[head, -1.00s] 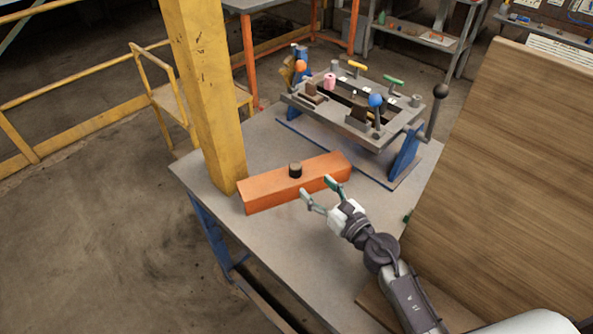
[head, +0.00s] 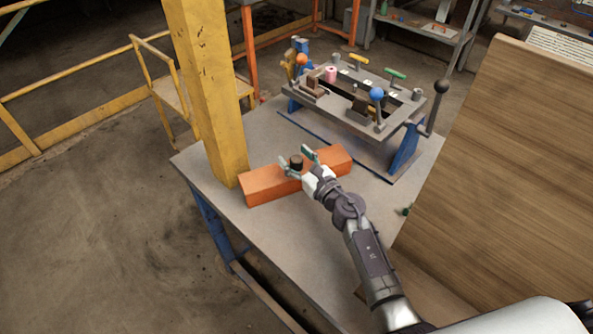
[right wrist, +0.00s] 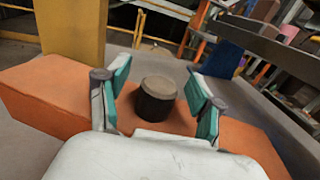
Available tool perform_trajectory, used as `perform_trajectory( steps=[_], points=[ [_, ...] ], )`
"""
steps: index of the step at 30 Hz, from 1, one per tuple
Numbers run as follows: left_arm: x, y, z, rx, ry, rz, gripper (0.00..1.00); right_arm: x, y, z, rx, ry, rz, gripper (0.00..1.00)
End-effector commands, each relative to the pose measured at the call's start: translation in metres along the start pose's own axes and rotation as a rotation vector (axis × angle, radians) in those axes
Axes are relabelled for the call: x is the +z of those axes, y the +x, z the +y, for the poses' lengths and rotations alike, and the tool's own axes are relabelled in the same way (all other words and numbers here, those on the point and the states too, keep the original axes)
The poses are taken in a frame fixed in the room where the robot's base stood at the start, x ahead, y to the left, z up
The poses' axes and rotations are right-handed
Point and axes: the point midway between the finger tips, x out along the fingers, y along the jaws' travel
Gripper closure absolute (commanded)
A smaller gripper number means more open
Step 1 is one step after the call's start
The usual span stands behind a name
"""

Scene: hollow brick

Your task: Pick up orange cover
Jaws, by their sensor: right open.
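The orange cover (head: 268,184) is a long orange block lying on the grey table, with a dark round knob (head: 296,162) standing on its top. In the right wrist view the orange cover (right wrist: 45,95) spans the picture, and the knob (right wrist: 156,100) is between my fingers. My right gripper (head: 297,157) is open, with one finger on each side of the knob and a visible gap to each. In the right wrist view my right gripper (right wrist: 154,105) hides part of the cover's top. My left gripper is not in view.
A yellow post (head: 208,95) stands close to the cover's left end. A metal fixture (head: 345,98) with coloured knobs and a lever stands behind it. A large wooden board (head: 495,170) rises on the right. The grey table (head: 265,220) is bare in front of the cover.

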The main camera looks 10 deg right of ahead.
Motion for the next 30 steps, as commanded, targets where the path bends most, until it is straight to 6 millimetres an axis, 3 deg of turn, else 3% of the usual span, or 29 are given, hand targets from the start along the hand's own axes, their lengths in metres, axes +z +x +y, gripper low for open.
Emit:
perform_trajectory(
  steps=[2,13,23,30],
  points=[
    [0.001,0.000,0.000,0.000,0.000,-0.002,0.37,0.000,0.000,0.000,0.000,0.000,0.000,0.39],
    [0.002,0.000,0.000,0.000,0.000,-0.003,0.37,0.000,-0.001,0.000,0.000,-0.001,0.000,1.00],
    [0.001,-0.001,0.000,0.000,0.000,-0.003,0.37,0.003,0.000,-0.001,0.000,-0.002,-0.001,1.00],
    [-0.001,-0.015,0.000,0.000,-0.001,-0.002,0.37,0.027,-0.001,-0.001,0.000,-0.006,-0.002,1.00]
  ],
)
